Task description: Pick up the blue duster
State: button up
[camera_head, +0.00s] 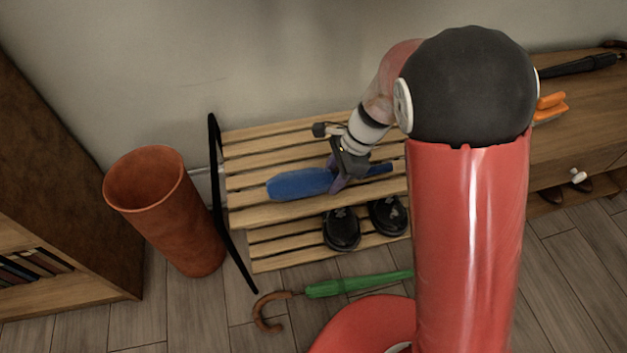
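The blue duster (299,184) lies along the top shelf of the slatted wooden rack (250,217). Its blue head points left and a dark blue handle (378,168) shows to the right. My gripper (337,180) points down over the duster, where head and handle meet. Its purplish fingers are at the duster, one showing on the near side. The far finger is mostly hidden, so I cannot tell whether they are closed on it. My arm hides the rack's right part.
A terracotta bin (165,212) stands left of the rack. Black shoes (341,229) sit on the lower shelf. A green umbrella (357,284) lies on the floor in front. A wooden bench (580,137) at right holds a black umbrella (580,66) and an orange item (549,107).

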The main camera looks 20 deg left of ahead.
aim_at(333, 174)
jog(key=shift+c, duration=1.2)
notch_tip(333, 174, up, 20)
jog(key=p, duration=0.3)
jog(key=shift+p, duration=0.4)
jog(key=shift+c, duration=0.2)
